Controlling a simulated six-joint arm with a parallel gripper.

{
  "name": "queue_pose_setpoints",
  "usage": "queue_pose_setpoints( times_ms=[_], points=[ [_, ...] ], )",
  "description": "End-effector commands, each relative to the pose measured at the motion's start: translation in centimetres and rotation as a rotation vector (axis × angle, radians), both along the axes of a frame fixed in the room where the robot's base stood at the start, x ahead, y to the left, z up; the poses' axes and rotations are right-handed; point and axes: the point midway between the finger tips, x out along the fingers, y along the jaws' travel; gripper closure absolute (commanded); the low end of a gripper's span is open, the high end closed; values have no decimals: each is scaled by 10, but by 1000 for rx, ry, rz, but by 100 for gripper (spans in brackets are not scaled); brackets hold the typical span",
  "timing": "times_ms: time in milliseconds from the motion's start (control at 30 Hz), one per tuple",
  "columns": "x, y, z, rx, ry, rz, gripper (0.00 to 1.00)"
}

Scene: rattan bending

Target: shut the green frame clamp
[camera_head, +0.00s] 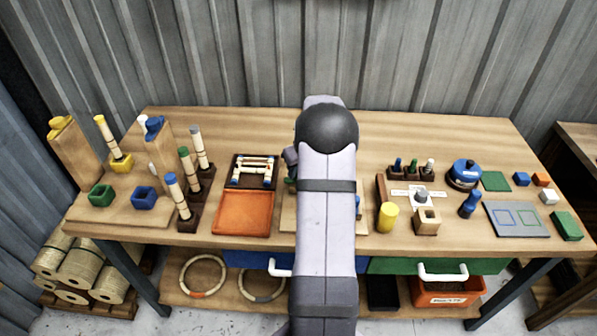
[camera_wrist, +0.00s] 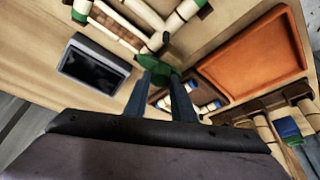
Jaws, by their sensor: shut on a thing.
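My gripper (camera_wrist: 161,82) points down into the work area in the wrist view, its two fingers closed on a green part of the green frame clamp (camera_wrist: 155,64). The clamp sits at the edge of a pale rattan frame (camera_wrist: 137,40) with green bands. Whether the clamp is fully shut is not clear, since the fingers cover part of it. In the head view my arm hides the clamp and most of the frame.
An orange tray (camera_head: 243,212) lies left of my arm, with a dark tray of pale rattan pieces (camera_head: 254,162) behind it. A dark rectangular block (camera_wrist: 93,68) lies left of the fingers. A yellow cylinder (camera_head: 388,217) stands right of my arm.

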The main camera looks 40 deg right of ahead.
Motion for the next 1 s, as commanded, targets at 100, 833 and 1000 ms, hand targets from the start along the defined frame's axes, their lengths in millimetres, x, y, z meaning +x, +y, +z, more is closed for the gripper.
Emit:
queue_pose_setpoints(
  times_ms=[100,833,1000],
  points=[
    [0,1,1,0,2,-70,99],
    [0,1,0,2,0,-195,99],
    [0,1,0,2,0,-195,58]
  ],
)
